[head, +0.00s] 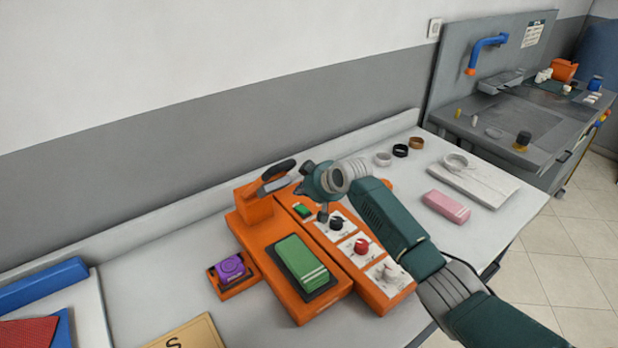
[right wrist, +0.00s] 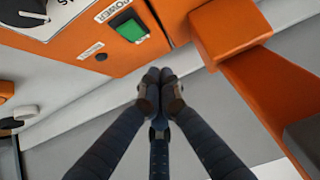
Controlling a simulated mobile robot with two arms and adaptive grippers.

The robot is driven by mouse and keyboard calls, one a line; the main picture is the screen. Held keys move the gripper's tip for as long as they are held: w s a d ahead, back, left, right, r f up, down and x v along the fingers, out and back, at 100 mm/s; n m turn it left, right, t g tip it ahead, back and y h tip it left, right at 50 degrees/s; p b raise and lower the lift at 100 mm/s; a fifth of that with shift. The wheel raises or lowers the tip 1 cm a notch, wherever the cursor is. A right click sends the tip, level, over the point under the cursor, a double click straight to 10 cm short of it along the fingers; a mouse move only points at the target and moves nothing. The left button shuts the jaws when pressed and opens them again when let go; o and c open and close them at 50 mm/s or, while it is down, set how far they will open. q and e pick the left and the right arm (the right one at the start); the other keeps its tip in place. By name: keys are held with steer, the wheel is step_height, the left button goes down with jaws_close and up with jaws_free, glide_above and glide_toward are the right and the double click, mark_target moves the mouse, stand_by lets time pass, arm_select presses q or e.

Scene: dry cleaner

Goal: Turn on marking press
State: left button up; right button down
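The orange marking press (head: 258,232) stands on the white table, with a green block (head: 300,260) on its bed and a black-handled lever. Its control panel (head: 372,288) runs along the right side. A green power switch (head: 302,210) sits at the panel's far end; it also shows in the right wrist view (right wrist: 131,27) under a "POWER" label. My right gripper (head: 323,214) is over the far end of the panel, close to the switch. In the right wrist view its fingertips (right wrist: 160,76) are together and empty, just below the switch and apart from it. My left gripper is out of view.
Black (head: 337,223), red (head: 362,246) and white (head: 391,272) knobs line the panel. A purple stamp block (head: 229,268) is left of the press. A pink block (head: 446,206) and several rings lie to the right. The wall is behind.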

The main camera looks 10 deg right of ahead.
steer(key=w+r+b+v, duration=0.1)
steer(key=v, duration=0.6)
steer(key=shift+s+a+r+b, duration=0.2)
steer(key=shift+r+b, duration=0.1)
steer(key=shift+r, duration=0.05)
